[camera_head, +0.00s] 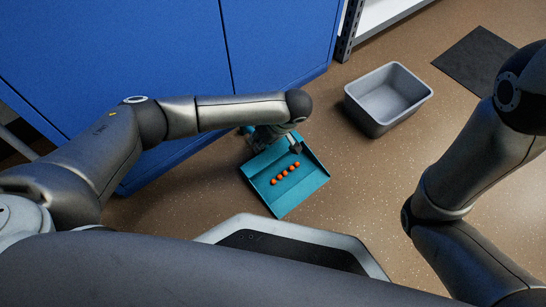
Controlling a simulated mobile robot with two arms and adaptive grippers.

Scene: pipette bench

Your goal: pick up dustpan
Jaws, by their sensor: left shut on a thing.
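A teal dustpan (290,201) is in the middle of the head view, in front of the blue cabinet. Several small orange pieces (285,175) lie in a row in its pan. My left gripper (270,139) is at the dustpan's far upper-left end and is shut on it, around the handle area. The handle is mostly hidden by the gripper and the wrist. I cannot tell whether the pan touches the floor. My right arm shows at the right edge, but its gripper is not in view.
A grey open bin (376,126) stands on the brown floor to the right of the dustpan. A blue cabinet (270,45) borders the left and back. A dark mat (478,58) lies at the upper right. Floor between bin and my right arm is clear.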

